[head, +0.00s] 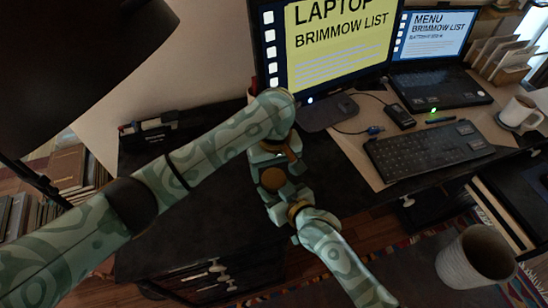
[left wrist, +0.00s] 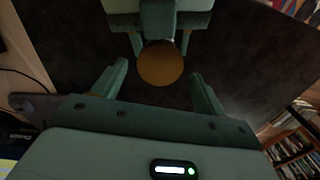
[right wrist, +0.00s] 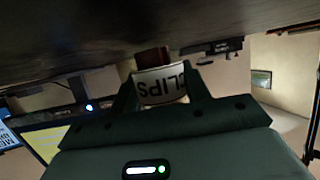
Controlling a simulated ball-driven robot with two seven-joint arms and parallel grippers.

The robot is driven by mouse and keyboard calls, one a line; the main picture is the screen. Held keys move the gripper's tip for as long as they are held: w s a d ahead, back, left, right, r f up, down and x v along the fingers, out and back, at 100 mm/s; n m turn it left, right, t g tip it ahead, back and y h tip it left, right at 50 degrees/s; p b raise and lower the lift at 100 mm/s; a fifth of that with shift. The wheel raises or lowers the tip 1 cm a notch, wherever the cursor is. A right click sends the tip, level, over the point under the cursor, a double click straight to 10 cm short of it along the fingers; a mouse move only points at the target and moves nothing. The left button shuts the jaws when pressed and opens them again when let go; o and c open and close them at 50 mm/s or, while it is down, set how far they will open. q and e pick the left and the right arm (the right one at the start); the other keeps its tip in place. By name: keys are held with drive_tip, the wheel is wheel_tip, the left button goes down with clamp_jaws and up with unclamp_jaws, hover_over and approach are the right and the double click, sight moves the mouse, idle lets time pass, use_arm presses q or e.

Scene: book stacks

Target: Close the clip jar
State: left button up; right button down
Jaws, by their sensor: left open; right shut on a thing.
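The clip jar has a white label reading CLIPS, upside down in the right wrist view (right wrist: 160,86). My right gripper (right wrist: 158,65) is shut on it and holds it above the dark desk. A round brown top (left wrist: 160,63) shows on the jar in the left wrist view, and it also shows in the head view (head: 272,180). I cannot tell whether it is a lid fully seated. My left gripper (left wrist: 158,74) is open, its fingers apart on either side of the brown top, with no clear contact. The arms hide most of the jar in the head view.
A monitor (head: 335,45), a laptop (head: 437,88), a keyboard (head: 430,150) and a mug (head: 520,113) stand on the desk's far and right side. Dark desk top (head: 215,215) is bare left of the grippers.

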use_arm(q)
drive_tip(key=shift+f, duration=1.15)
drive_tip(key=c, duration=1)
drive_tip(key=m, duration=0.6)
drive_tip(key=shift+m, duration=0.4)
drive_tip(key=o, duration=1.1)
drive_tip(key=shift+r, duration=2.25)
drive_tip(key=shift+c, duration=0.5)
